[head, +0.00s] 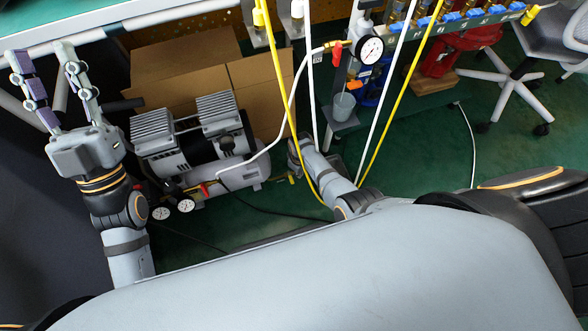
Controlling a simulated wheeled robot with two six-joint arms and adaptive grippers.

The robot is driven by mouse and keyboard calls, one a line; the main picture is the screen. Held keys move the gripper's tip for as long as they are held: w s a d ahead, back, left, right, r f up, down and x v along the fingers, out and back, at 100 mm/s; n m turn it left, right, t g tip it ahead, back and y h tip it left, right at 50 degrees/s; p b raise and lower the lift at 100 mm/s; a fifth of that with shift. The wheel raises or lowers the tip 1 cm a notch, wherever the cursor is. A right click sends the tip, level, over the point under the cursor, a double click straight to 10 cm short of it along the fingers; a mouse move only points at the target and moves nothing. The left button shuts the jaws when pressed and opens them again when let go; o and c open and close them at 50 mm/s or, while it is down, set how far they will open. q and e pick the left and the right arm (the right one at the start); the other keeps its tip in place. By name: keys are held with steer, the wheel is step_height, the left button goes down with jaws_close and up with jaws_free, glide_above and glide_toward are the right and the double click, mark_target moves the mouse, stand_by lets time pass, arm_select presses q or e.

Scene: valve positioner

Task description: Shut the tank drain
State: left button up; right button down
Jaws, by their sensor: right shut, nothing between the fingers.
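The compressor's silver tank (243,178) lies under the motor and pump on the green floor, left of centre. A small yellow part (284,179) shows low by the tank's right end. I cannot tell whether it is the drain handle or how it is turned. My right gripper (294,156) is at the end of the arm beside the tank's right end. It is shut and empty; its fingertips are hard to make out. My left gripper (41,56) is raised at the upper left, open and empty, fingers spread, away from the tank.
A cardboard box (262,85) stands behind the compressor. Yellow and white hoses hang close to my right arm. A red-handled valve (204,189) and two gauges (186,205) sit at the tank's front left.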

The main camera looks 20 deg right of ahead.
arm_select(q)
steer(key=w+f+n+g+y+p, duration=0.1)
steer(key=f+g, duration=0.5)
steer(key=f, duration=0.6)
steer(key=w+f+n+g+y+p, duration=0.1)
steer(key=w+f+g, duration=0.3)
steer(key=f, duration=0.8)
steer(key=shift+f+g+p, duration=0.35)
steer(key=shift+g+p, duration=0.1)
steer(key=shift+g, duration=0.65)
steer(key=shift+a, duration=0.15)
